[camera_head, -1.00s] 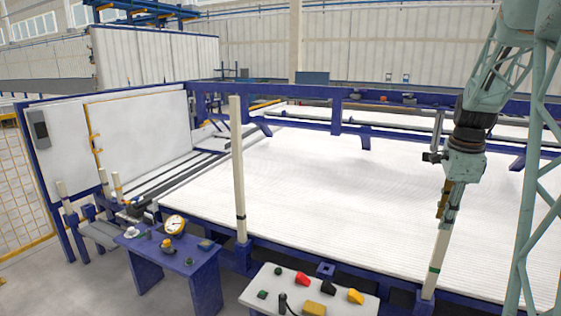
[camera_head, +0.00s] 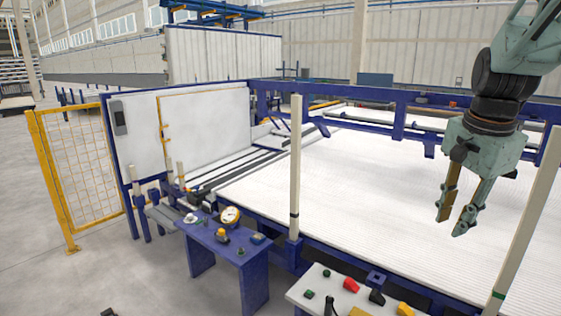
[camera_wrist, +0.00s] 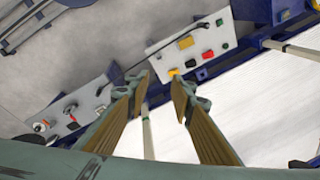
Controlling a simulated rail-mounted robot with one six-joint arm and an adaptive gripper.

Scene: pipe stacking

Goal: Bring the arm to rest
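My gripper (camera_head: 453,222) hangs over the white ribbed bed in the head view. Its two fingers are apart with nothing between them. In the wrist view the gripper (camera_wrist: 162,88) also shows open, with a clear gap between the brown finger pads. A pale upright pipe with a green band (camera_head: 523,235) stands at the right of the head view, apart from the fingers. Another pale pipe (camera_head: 295,170) stands upright on the blue frame near the middle.
The white control panel (camera_head: 330,297) stands at the front with coloured buttons. A blue table (camera_head: 222,240) with a gauge is left of it. Blue rails (camera_head: 400,110) cross behind the bed (camera_head: 350,185). A yellow mesh fence (camera_head: 80,165) is at the left.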

